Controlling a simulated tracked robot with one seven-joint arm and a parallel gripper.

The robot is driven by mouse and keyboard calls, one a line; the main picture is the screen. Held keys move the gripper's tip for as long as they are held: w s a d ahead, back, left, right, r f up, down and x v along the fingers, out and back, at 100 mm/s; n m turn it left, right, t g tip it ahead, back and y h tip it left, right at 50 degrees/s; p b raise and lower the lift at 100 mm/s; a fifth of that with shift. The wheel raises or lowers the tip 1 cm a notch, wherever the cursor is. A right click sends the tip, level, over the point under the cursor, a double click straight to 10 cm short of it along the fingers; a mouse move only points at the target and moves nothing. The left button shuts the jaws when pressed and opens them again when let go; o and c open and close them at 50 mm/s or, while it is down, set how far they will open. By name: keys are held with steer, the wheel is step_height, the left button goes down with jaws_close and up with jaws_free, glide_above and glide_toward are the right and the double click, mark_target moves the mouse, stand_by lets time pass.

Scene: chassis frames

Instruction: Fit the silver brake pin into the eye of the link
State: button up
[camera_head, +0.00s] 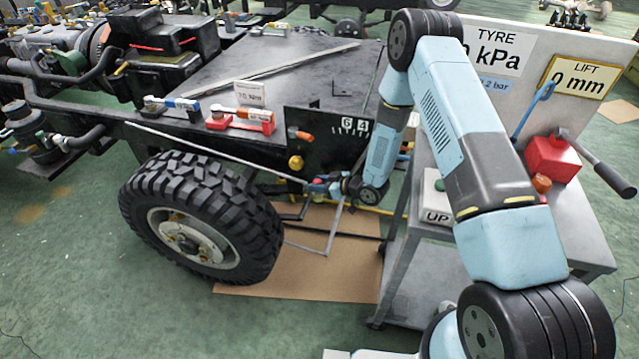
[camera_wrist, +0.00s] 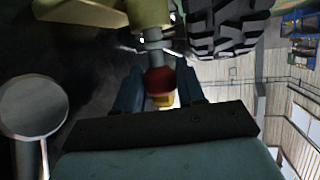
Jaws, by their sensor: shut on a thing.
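My gripper (camera_head: 322,187) is low beside the wheel, under the chassis side, at the end of my bent arm. In the wrist view my gripper (camera_wrist: 157,92) has its two dark blue fingers closed around a red, rounded piece (camera_wrist: 158,80) with yellow below it. A short silver shaft, seemingly the brake pin (camera_wrist: 152,40), runs up from the red piece towards a pale yellow part (camera_wrist: 148,12). I cannot tell whether the shaft touches or enters that part. The eye of the link is not clearly visible in either view.
A large black tyre (camera_head: 200,220) stands left of my gripper; its tread (camera_wrist: 232,25) is close in the wrist view. The chassis side plate (camera_head: 325,140) is above. A grey trolley (camera_head: 425,270) stands right. Brown board (camera_head: 300,275) covers the floor below.

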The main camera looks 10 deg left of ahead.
steer(key=shift+f, duration=0.6)
steer(key=o, duration=1.2)
steer(key=shift+r, duration=0.55)
step_height(320, 180, up, 2)
steer(key=shift+s+d+r, duration=0.1)
steer(key=shift+r, duration=0.15)
steer(key=s+d+r, duration=0.6)
steer(key=s+r, duration=0.3)
steer(key=s, duration=0.3)
steer(key=shift+s+r, duration=0.15)
steer(key=shift+s, duration=0.05)
steer(key=shift+w+r, duration=0.1)
